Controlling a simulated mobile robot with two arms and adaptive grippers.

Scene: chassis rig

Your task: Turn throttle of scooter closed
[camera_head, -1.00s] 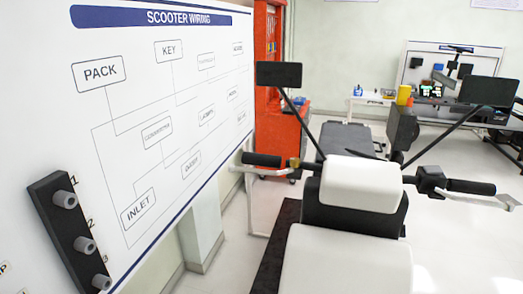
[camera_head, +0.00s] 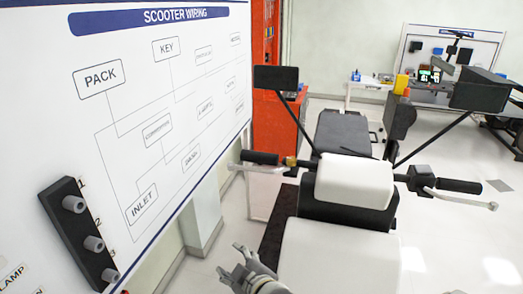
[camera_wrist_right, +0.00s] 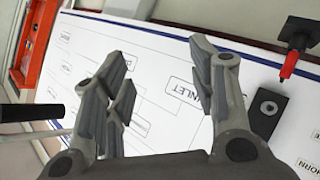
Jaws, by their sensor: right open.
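The scooter (camera_head: 355,182) stands in the middle, with a white front body, mirrors and a handlebar. A black left handgrip (camera_head: 260,158) with a silver lever sits near the wiring board, and a black right handgrip (camera_head: 460,186) with its lever is on the other side. I cannot tell from markings which is the throttle. My right gripper (camera_head: 240,262) is at the bottom of the head view, below and apart from the left handgrip. In the right wrist view its fingers (camera_wrist_right: 160,65) are spread and empty; a black grip end (camera_wrist_right: 15,112) shows at the left edge. My left gripper is not in view.
The scooter wiring board (camera_head: 215,95) fills the left side, with a black socket strip (camera_head: 65,205) on it. A red cabinet (camera_head: 278,125) stands behind. A bench with a panel (camera_head: 455,50) is at the back right. The floor at right is mostly clear.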

